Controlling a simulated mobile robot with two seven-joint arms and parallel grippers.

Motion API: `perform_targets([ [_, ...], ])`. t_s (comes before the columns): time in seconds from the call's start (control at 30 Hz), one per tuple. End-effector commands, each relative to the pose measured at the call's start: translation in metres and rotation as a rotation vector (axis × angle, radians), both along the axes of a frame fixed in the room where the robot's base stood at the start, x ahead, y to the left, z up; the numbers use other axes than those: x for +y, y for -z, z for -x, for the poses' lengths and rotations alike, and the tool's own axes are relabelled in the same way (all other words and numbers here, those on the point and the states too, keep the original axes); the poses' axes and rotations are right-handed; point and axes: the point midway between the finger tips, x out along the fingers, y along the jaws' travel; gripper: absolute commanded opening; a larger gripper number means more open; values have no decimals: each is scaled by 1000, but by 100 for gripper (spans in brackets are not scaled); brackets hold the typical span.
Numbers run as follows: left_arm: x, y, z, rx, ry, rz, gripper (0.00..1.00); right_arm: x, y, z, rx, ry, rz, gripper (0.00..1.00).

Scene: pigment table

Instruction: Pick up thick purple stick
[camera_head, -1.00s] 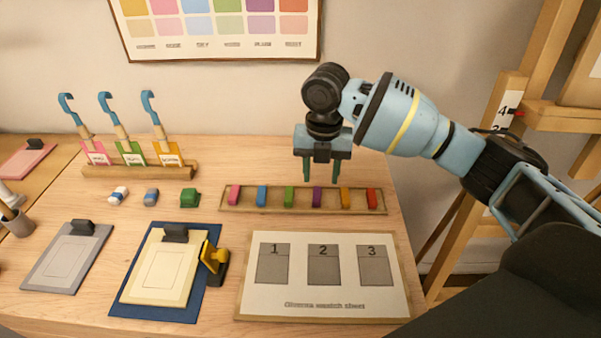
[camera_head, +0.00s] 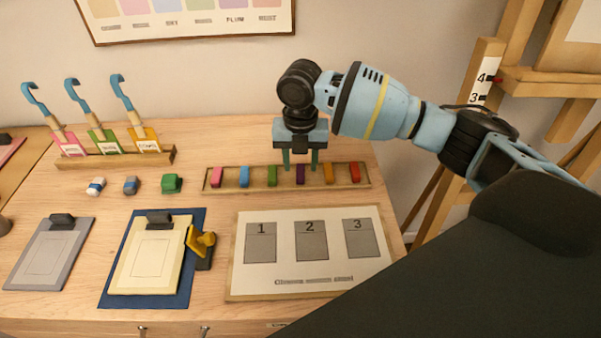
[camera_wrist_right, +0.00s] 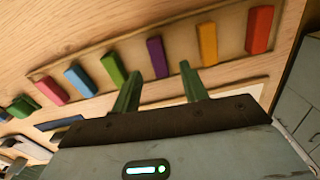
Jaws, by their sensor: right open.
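The thick purple stick (camera_head: 300,174) lies in a shallow wooden tray (camera_head: 212,184) among pink, blue, green, orange and red sticks. In the right wrist view the purple stick (camera_wrist_right: 157,57) shows just beyond the fingertips, between the green and orange sticks. My right gripper (camera_head: 301,166) is open and empty, its two green fingers pointing down over the purple stick, one on each side of it in the picture. In the right wrist view the open fingers (camera_wrist_right: 162,80) have a clear gap between them. Contact with the stick cannot be told. My left gripper is not in view.
A sample sheet (camera_head: 310,283) with three numbered grey squares lies in front of the tray. A stamp (camera_head: 200,242) and clipboards lie left of it. Small erasers (camera_head: 131,185) and a green block (camera_head: 172,183) sit left of the tray. A rack (camera_head: 115,160) holds hooked tools behind.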

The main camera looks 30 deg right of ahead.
Motion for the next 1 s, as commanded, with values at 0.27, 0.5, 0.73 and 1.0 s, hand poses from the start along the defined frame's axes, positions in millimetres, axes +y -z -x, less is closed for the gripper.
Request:
perform_targets([
  [0.27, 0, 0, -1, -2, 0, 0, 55, 0, 28, 0, 0, -1, 1, 44],
  [0.5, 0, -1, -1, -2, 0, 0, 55, 0, 28, 0, -1, -1, 2, 42],
  [0.73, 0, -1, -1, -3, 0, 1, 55, 0, 28, 0, -2, -1, 1, 12],
  [1.0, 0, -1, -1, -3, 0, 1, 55, 0, 28, 0, -2, -1, 1, 0],
])
